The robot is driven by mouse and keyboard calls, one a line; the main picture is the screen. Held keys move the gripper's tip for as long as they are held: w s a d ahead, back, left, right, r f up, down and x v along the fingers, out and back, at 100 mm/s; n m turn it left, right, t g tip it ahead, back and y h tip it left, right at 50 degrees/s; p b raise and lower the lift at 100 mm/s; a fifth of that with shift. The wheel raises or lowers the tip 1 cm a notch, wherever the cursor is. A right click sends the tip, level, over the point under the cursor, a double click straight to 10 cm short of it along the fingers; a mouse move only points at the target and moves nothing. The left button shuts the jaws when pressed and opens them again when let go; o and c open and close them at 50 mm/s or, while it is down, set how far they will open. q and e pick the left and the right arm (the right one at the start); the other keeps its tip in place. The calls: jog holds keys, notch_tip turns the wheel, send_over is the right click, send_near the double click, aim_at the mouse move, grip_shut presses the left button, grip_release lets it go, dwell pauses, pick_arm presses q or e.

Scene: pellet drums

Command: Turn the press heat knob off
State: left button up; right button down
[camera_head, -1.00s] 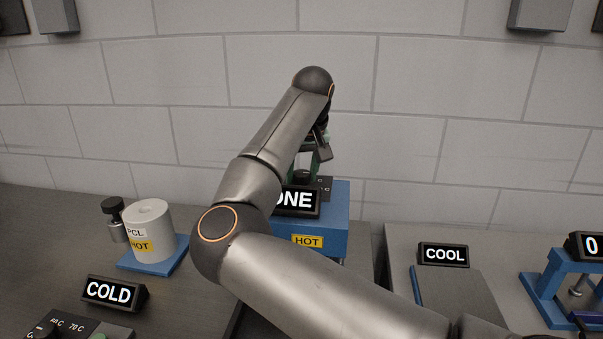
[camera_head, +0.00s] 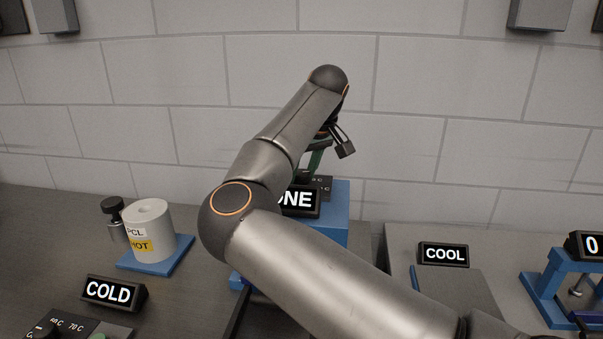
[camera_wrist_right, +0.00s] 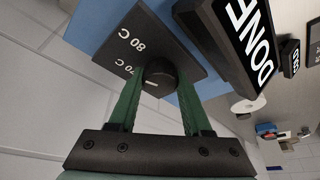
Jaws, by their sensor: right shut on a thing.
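The press heat knob (camera_wrist_right: 161,76) is a dark round knob with a pale mark. It sits on a dark panel (camera_wrist_right: 134,38) lettered 80 C and 70 C on the blue press (camera_head: 334,226). My right gripper (camera_wrist_right: 160,84) has its green fingers on both sides of the knob, shut on it. The knob's mark points toward my palm, away from the 80 C lettering; its exact setting is unclear. In the head view my right gripper (camera_head: 316,158) is partly covered by my arm, which hides the knob. The press display (camera_head: 300,201) reads DONE, partly covered. My left gripper is not visible.
A white PCL drum (camera_head: 149,232) labelled HOT stands on a blue plate at left. A COLD display (camera_head: 113,293) and a control panel (camera_head: 62,330) are in front of it. A COOL display (camera_head: 443,254) and a blue frame (camera_head: 539,286) stand at right.

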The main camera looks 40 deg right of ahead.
jog(key=n+y, duration=0.1)
jog(key=n, duration=0.1)
jog(key=shift+r+n, duration=0.2)
jog(key=shift+n, duration=0.2)
jog(key=n+y+p, duration=0.1)
jog(key=n+p, duration=0.1)
jog(key=n, duration=0.1)
jog(key=shift+n, duration=0.3)
jog(key=n+g+y+p, duration=0.1)
jog(key=n+p, duration=0.1)
jog(key=n, duration=0.1)
jog(key=shift+r+n+y, duration=0.1)
jog(key=shift+n+y, duration=0.2)
jog(key=n+g+y+p, duration=0.1)
jog(key=n+p, duration=0.1)
jog(key=n, duration=0.2)
jog(key=shift+w+n+p, duration=0.1)
jog(key=shift+n+p, duration=0.2)
jog(key=n+g, duration=0.1)
jog(key=n, duration=0.1)
jog(key=shift+d+n+p, duration=0.1)
jog(key=shift+n+p, duration=0.2)
jog(key=shift+n, duration=0.1)
jog(key=n+g, duration=0.2)
jog(key=n, duration=0.2)
jog(key=shift+f, duration=0.2)
jog(key=shift+n, duration=0.7)
